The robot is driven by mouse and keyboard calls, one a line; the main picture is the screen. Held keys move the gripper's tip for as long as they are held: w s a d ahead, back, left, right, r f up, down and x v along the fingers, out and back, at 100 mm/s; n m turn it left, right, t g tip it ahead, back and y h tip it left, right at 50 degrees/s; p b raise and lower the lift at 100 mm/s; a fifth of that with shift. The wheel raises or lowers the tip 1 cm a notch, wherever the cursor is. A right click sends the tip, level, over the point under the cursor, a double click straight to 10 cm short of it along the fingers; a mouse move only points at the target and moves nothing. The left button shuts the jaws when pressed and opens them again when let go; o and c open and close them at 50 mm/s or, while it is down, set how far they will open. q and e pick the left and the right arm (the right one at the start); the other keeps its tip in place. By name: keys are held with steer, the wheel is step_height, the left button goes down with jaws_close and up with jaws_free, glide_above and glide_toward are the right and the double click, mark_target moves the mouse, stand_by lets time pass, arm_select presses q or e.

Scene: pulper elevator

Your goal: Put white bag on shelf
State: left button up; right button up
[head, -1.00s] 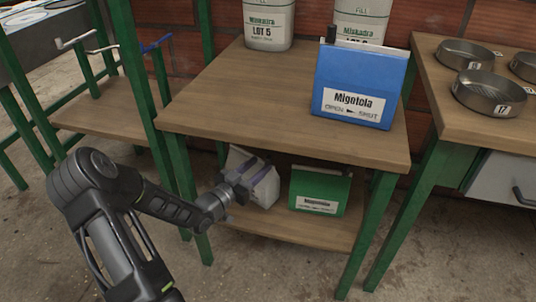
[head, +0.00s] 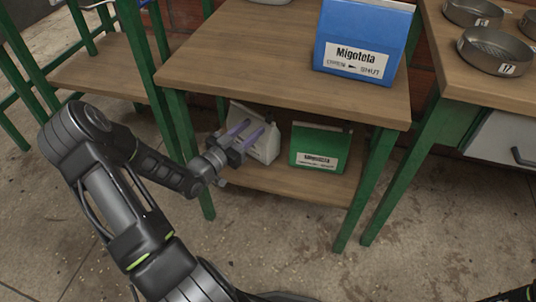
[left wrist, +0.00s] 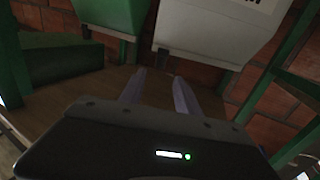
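The white bag (head: 265,148) stands on the lower wooden shelf (head: 285,184) of the green-legged table, left of a green box. My left gripper (head: 252,136) is in front of the bag, with its two purplish fingers spread and pointing at it. In the left wrist view the fingers (left wrist: 160,90) are apart with nothing between them. The white bag (left wrist: 215,30) shows beyond the fingertips there. In the head view the gripper hides part of the bag's front. My right gripper is not in view.
The green box (head: 320,147) stands close right of the bag. A blue box (head: 362,38) stands on the tabletop (head: 240,50) above. Green table legs (head: 188,150) flank the shelf opening. Metal pans (head: 495,52) sit on the right table. The floor in front is clear.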

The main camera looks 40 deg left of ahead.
arm_select(q)
steer(key=s+d+f+n+g+h, duration=0.15)
steer(key=d+f+g, duration=0.25)
steer(key=d+f, duration=0.65)
steer(key=s+d+f+n+g+h, duration=0.15)
steer(key=d+f+g, duration=0.4)
steer(key=d, duration=0.85)
steer(key=s+d+f+g, duration=0.3)
steer(key=s+d+f, duration=0.1)
steer(key=s, duration=0.5)
steer(key=s+d+f+g, duration=0.4)
steer(key=s+d, duration=0.3)
steer(key=s, duration=0.2)
steer(key=shift+f, duration=0.7)
